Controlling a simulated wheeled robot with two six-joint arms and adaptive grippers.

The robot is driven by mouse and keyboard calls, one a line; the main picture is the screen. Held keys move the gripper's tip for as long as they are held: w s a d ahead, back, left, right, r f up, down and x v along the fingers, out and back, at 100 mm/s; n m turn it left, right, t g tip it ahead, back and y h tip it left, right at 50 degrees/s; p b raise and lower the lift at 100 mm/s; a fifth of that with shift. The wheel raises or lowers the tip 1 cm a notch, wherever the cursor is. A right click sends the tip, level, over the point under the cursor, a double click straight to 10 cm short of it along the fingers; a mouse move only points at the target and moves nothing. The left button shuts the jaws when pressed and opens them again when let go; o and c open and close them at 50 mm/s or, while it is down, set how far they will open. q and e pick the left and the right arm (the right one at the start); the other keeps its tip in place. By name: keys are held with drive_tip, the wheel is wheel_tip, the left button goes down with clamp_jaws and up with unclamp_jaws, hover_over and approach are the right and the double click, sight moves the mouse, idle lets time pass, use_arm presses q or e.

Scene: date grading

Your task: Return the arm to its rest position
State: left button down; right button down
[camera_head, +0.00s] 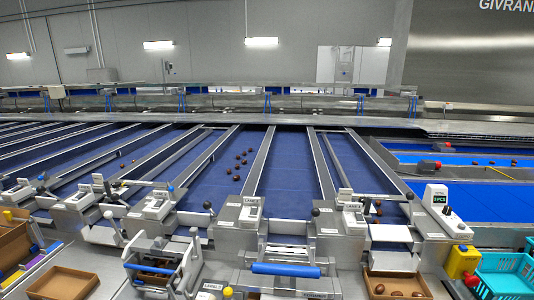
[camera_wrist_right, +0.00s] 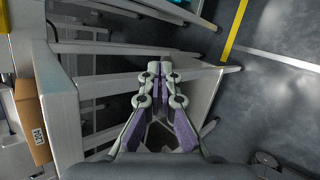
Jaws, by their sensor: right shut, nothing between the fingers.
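My right gripper (camera_wrist_right: 160,68) shows in the right wrist view, with pale grey and purple fingers. Its fingertips are together and nothing is between them. It points at a light grey metal frame (camera_wrist_right: 205,76) above a dark floor and seems clear of it, though the gap is hard to judge. Neither gripper shows in the head view, and my left gripper is in no view.
Sloping blue lanes (camera_head: 290,168) carry a few brown dates (camera_head: 237,178). In front stand a cardboard tray (camera_head: 62,284), an open box of dates (camera_head: 398,275), a yellow bin (camera_head: 463,262) and a turquoise crate (camera_head: 505,262). In the wrist view, a cardboard box (camera_wrist_right: 32,120) is at left; floor at right (camera_wrist_right: 275,110) is mostly clear.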

drive_tip(key=s+a+f+m+g, duration=0.3)
drive_tip(key=s+a+f+m, duration=0.5)
drive_tip(key=f, duration=0.4)
drive_tip(key=s+a+f+m+g+y, duration=0.1)
drive_tip(key=s+a+f+m, duration=0.2)
drive_tip(key=a, duration=0.6)
drive_tip(key=s+a+f+m+g+y, duration=0.1)
drive_tip(key=s+a+f+m+g, duration=0.1)
drive_tip(key=s+a+f, duration=0.4)
drive_tip(key=s+a+f+m+g+y, duration=0.1)
drive_tip(key=s+a+f+m, duration=0.3)
drive_tip(key=a, duration=1)
drive_tip(key=s, duration=0.3)
drive_tip(key=shift+s+a+f+g, duration=0.15)
drive_tip(key=shift+s+g, duration=0.2)
drive_tip(key=shift+g, duration=0.05)
